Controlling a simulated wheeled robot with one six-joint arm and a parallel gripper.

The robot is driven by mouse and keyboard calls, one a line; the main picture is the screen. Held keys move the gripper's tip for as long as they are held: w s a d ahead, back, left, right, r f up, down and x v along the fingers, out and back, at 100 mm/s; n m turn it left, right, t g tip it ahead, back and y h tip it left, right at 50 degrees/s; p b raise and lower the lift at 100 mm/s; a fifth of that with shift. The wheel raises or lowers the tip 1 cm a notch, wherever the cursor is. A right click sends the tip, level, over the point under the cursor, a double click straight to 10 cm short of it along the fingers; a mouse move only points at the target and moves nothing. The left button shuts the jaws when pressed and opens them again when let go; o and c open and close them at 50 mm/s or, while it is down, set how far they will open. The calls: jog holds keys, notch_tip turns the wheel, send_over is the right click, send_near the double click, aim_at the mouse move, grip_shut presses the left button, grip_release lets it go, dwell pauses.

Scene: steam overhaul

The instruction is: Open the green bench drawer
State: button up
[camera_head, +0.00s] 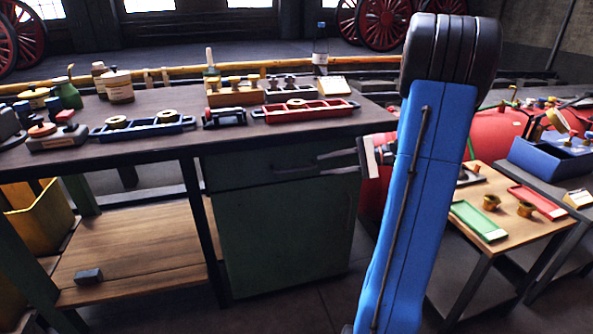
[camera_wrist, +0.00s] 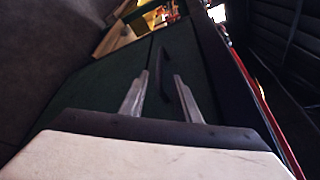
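The green bench drawer (camera_head: 240,172) is under the dark worktop, above a green cabinet door, and its front looks shut. Its dark bar handle (camera_head: 295,171) shows on the right part of the front. My gripper (camera_head: 330,160) reaches in from the right at the handle, with my blue arm link hiding part of the wrist. In the wrist view, my gripper (camera_wrist: 162,76) has two pale fingers apart. The dark handle (camera_wrist: 164,68) shows between them, with no clear contact. The green drawer front (camera_wrist: 207,75) lies beyond.
The worktop (camera_head: 165,100) carries red and blue trays, bottles and small parts. A lower wooden shelf (camera_head: 130,255) and a yellow bin (camera_head: 40,220) are at left. A wooden table (camera_head: 505,245) with green and red trays stands at right. Floor shows before the cabinet.

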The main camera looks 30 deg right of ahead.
aim_at(302, 168)
jog(key=x, duration=1)
jog(key=shift+w+a+f, duration=0.15)
jog(key=shift+a, duration=0.2)
grip_shut()
